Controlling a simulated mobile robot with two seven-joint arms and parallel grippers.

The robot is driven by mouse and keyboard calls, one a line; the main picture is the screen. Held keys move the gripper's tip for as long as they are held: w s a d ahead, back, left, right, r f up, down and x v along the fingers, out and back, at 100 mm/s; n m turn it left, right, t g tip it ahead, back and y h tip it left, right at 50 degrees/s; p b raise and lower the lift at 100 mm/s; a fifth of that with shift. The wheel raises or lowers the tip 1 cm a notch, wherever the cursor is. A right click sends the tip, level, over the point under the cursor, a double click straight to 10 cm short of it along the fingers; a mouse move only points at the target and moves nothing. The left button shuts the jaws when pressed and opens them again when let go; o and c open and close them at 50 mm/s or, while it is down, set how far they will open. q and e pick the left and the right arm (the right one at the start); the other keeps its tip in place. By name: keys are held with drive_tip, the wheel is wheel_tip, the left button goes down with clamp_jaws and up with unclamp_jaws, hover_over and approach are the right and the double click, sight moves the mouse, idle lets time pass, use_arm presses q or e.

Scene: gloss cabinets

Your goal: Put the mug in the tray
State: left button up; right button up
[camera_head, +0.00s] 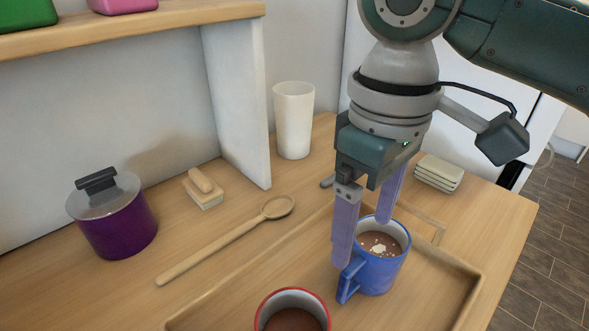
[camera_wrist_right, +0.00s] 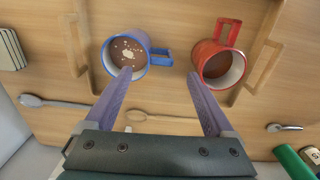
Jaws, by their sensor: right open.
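A blue mug (camera_head: 380,272) with a brown drink and pale bits on top stands upright in the wooden tray (camera_head: 460,280), near its far right corner. A red mug (camera_head: 292,325) with a dark drink is at the bottom edge of the head view, partly cut off. In the right wrist view the blue mug (camera_wrist_right: 124,72) and the red mug (camera_wrist_right: 232,72) both show between the tray's handles. My right gripper (camera_head: 362,242) is open, its fingers pointing down at the blue mug's handle side. Contact with the mug is unclear. My left gripper is out of view.
A wooden spoon (camera_head: 215,248) lies left of the tray. A purple lidded pot (camera_head: 118,232), a brush (camera_head: 203,190) and a white cup (camera_head: 293,120) stand farther back. Stacked coasters (camera_head: 438,173) lie at the right. A shelf (camera_head: 130,30) overhangs the back left.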

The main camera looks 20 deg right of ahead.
drive_tip(key=shift+s+a+r, duration=0.1)
drive_tip(key=shift+a+r, duration=0.05)
drive_tip(key=shift+r, duration=0.1)
drive_tip(key=s+a+f+t+y, duration=0.2)
drive_tip(key=s+a+f+y, duration=0.15)
drive_tip(key=s+a, duration=0.35)
drive_tip(key=s+d+m+t+h, duration=0.1)
drive_tip(key=s+d+m+h, duration=0.2)
drive_tip(key=s+d, duration=0.5)
drive_tip(key=shift+d, duration=0.35)
drive_tip(key=shift+s, duration=0.15)
